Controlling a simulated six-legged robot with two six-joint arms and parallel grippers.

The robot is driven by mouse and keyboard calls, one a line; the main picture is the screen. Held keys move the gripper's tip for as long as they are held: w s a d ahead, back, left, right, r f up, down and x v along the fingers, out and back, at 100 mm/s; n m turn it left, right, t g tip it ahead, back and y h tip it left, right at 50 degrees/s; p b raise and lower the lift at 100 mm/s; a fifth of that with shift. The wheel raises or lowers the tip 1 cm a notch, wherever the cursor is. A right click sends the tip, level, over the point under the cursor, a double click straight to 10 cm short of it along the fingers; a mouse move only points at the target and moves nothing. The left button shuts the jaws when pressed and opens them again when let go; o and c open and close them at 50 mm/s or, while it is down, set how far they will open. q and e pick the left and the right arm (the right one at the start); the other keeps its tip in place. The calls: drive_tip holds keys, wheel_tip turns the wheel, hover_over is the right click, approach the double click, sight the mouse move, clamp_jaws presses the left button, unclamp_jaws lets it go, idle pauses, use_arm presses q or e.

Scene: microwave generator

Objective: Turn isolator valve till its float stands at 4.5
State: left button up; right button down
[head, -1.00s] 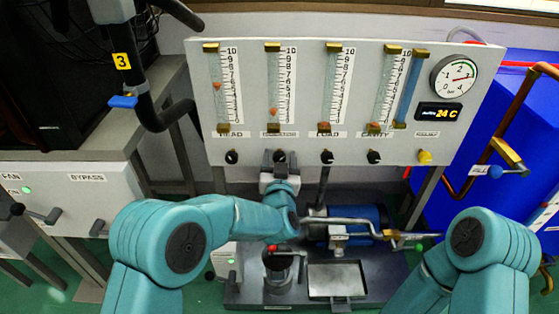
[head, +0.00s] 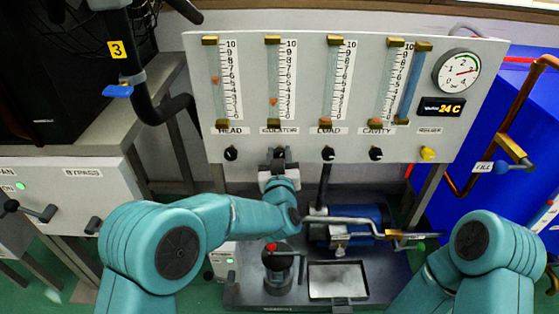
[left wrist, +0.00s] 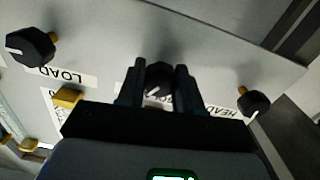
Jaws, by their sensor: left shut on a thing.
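The isolator tube (head: 273,75) is the second from the left on the grey panel. Its orange float (head: 273,101) stands low, at about 3 on its scale. The isolator valve (left wrist: 158,78) is a black knob with a white pointer line in the left wrist view. My left gripper (head: 279,156) is shut on it, one finger on each side; it also shows in the left wrist view (left wrist: 155,85). The fingers partly cover the knob and its label. My right gripper is out of the head view.
The head knob (head: 231,153) and load knob (head: 328,153) flank my left gripper closely. The cavity knob (head: 376,153) and a yellow knob (head: 428,153) are farther right. Below the panel are a bent metal pipe (head: 345,221) and a tray (head: 337,280).

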use_arm(q)
drive_tip(key=shift+f+n+b, duration=0.1)
drive_tip(key=shift+n+b, duration=0.45)
drive_tip(key=shift+n, duration=0.15)
drive_tip(key=shift+n+b, duration=0.8)
drive_tip(key=shift+n, duration=0.3)
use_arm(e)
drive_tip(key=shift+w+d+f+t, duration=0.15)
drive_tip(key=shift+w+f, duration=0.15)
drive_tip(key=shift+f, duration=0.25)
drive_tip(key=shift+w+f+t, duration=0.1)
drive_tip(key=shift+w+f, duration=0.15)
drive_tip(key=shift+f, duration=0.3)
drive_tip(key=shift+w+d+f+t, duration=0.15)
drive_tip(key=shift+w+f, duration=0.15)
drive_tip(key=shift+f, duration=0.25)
use_arm(q)
drive_tip(key=shift+r, duration=0.2)
drive_tip(key=o, duration=1)
drive_tip(key=shift+o, duration=0.2)
drive_tip(key=shift+s, duration=0.1)
